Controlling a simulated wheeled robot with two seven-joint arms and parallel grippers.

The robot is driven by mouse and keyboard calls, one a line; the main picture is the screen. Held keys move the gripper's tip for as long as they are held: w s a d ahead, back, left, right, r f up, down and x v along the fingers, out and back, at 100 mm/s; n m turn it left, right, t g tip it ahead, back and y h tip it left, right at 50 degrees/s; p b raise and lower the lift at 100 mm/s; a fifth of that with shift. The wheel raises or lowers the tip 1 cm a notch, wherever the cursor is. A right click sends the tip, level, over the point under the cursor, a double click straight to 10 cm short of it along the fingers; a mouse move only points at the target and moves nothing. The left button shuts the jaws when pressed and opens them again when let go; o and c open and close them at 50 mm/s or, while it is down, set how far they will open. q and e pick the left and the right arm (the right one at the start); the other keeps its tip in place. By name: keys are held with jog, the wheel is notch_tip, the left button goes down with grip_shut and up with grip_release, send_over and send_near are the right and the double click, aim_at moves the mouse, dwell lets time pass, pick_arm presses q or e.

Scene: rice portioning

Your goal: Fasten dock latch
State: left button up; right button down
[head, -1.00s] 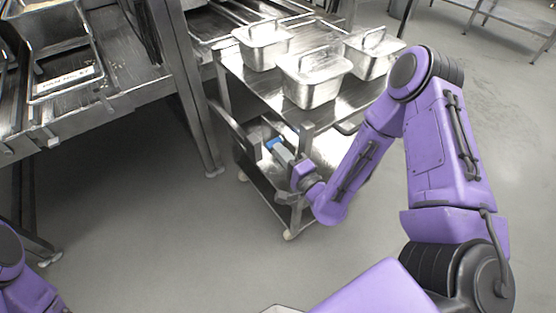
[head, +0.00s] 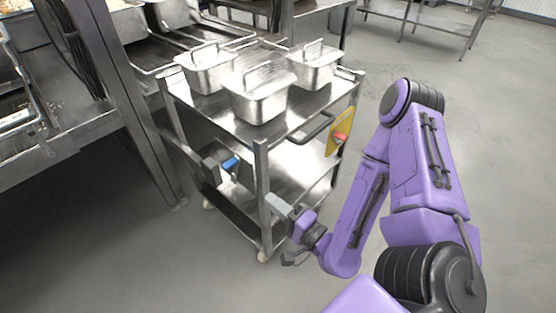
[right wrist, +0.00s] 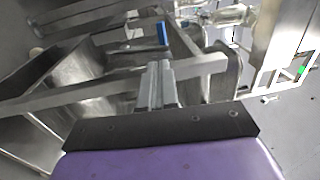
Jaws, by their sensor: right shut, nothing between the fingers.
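The dock latch shows as a blue-tipped handle (head: 231,162) beside a grey bracket (head: 210,171), at the near left side of the steel cart (head: 235,125). Its blue tip (right wrist: 162,33) also shows in the right wrist view, beyond my fingers; how the latch sits in its catch is too small to tell. My right gripper (head: 272,203) is shut and empty by the cart's near corner post, apart from the blue handle and to its lower right. Its closed fingers (right wrist: 155,85) show in the right wrist view. My left gripper is out of view.
Several lidded steel pans (head: 258,108) stand on the cart's top. A yellow plate (head: 347,118) with a red part is at its right end. A steel counter (head: 70,142) stands at the left. The floor (head: 150,260) in front is clear.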

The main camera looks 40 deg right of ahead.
jog(key=shift+s, duration=0.35)
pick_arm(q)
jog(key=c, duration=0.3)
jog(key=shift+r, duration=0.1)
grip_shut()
pick_arm(e)
notch_tip(320, 180, down, 9)
jog(key=s+a+n+g, duration=0.1)
jog(key=n+g, duration=0.4)
jog(key=s+d+f+n+g+h, duration=0.2)
jog(key=s+f+g+h, duration=0.1)
jog(key=s+f+g, duration=0.2)
jog(key=s+d+f+n+g+h, duration=0.2)
jog(key=s+f+g, duration=0.3)
jog(key=s+f, duration=0.3)
jog(key=shift+s+d+f+n+g+h, duration=0.3)
jog(key=shift+s+d+h, duration=0.2)
jog(key=shift+s, duration=0.5)
